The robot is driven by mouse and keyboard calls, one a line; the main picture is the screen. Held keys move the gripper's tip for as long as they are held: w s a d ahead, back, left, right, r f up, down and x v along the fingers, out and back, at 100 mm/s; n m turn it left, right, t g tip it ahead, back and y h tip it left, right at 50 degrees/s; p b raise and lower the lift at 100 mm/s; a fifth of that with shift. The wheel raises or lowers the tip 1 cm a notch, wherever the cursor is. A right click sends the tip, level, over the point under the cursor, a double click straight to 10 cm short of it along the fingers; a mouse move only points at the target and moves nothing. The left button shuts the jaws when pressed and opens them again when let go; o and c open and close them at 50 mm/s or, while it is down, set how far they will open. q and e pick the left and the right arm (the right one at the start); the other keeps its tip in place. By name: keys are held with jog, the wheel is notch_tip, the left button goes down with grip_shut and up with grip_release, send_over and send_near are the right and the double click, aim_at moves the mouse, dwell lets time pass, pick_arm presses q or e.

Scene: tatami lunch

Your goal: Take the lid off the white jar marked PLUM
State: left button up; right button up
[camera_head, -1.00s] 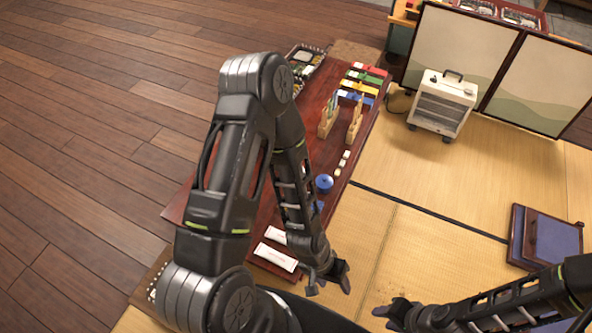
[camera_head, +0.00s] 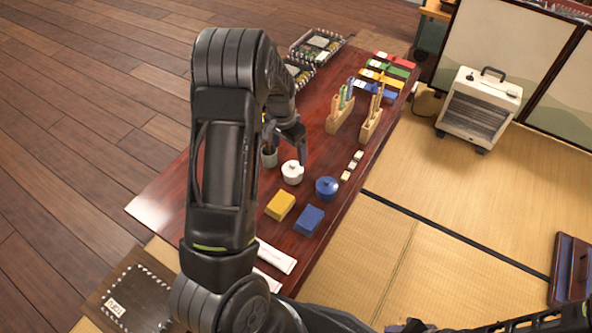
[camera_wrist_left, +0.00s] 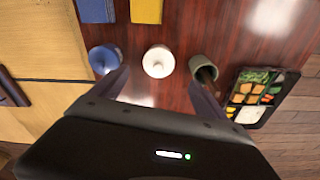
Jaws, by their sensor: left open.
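A white jar (camera_head: 292,174) with a white lid and knob stands on the dark red table (camera_head: 150,208); no marking is readable. In the left wrist view the white jar (camera_wrist_left: 158,66) appears from above, lid on, between my fingers. My left gripper (camera_head: 284,146) is open and empty, just behind and above the jar. In the left wrist view its fingers (camera_wrist_left: 160,88) are spread to either side, with no visible contact. My right gripper (camera_head: 408,326) shows only partly at the bottom edge, far from the jar.
A blue lidded jar (camera_head: 327,188) stands to the right and a grey-green cup (camera_head: 269,157) to the left. Yellow (camera_head: 280,205) and blue (camera_head: 309,220) blocks lie in front. Wooden holders (camera_head: 341,117) and food trays (camera_head: 318,45) are farther back.

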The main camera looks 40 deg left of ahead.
aim_at(292, 164)
pick_arm(q)
jog(key=shift+w+d+f+b, duration=0.15)
jog(key=shift+f+b, duration=0.25)
jog(key=shift+f, duration=0.95)
jog(key=shift+w+f+b, duration=0.2)
jog(key=shift+f+b, duration=0.3)
jog(key=shift+f, duration=0.8)
jog(key=shift+w+f+b, duration=0.2)
jog(key=shift+f+b, duration=0.3)
jog(key=shift+f, duration=0.8)
jog(key=shift+c, duration=0.5)
jog(key=c, duration=1.3)
